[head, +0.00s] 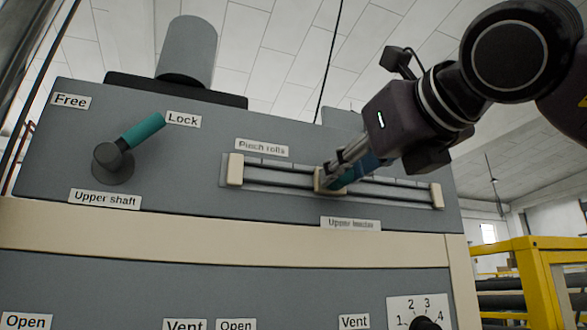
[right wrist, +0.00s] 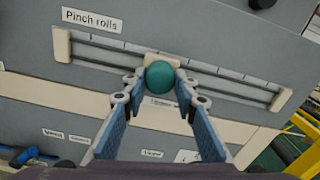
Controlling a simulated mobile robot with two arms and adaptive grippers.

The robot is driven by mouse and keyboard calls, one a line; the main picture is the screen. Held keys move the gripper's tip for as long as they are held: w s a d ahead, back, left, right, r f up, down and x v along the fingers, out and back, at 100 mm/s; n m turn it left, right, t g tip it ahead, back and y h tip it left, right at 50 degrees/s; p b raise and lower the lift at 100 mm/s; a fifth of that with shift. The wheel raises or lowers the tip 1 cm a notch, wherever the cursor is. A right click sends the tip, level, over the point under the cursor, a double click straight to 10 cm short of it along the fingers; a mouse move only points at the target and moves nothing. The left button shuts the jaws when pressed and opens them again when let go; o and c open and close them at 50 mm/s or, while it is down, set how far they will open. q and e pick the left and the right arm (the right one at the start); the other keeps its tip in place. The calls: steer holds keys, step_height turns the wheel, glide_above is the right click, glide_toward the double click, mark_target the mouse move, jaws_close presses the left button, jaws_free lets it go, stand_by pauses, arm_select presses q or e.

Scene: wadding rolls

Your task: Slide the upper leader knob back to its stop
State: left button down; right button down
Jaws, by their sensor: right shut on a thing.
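The upper leader knob is a teal ball (right wrist: 159,76) on a cream sliding block (head: 321,182). The block sits near the middle of a dark slotted rail (head: 275,177) on the grey panel. A blurred label (head: 350,224), which seems to read "Upper leader", is below the rail. My right gripper (head: 343,174) reaches in from the right and is shut on the knob. In the right wrist view its fingertips (right wrist: 159,82) are on either side of the ball. In the head view the fingers partly hide the knob. My left gripper is not in view.
Cream end blocks close the rail at the left (head: 235,169) and right (head: 437,196). The rail is clear on both sides of the sliding block. An upper shaft lever (head: 141,131) with a teal handle is at the left. A yellow frame (head: 538,275) stands at the lower right.

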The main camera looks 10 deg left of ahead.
steer(key=w+d+p, duration=0.2)
steer(key=w+d, duration=0.3)
steer(key=d, duration=0.3)
steer(key=w+d+p, duration=0.1)
steer(key=w+d, duration=0.4)
steer(key=d, duration=0.3)
steer(key=shift+w+p, duration=0.35)
steer(key=shift+p, duration=0.05)
steer(key=shift+r, duration=0.15)
steer(key=c, duration=1.8)
jaws_free()
steer(key=shift+d, duration=0.1)
steer(key=shift+o, duration=1.3)
steer(key=shift+w+d, duration=0.1)
steer(key=shift+w, duration=0.05)
steer(key=v, duration=1.2)
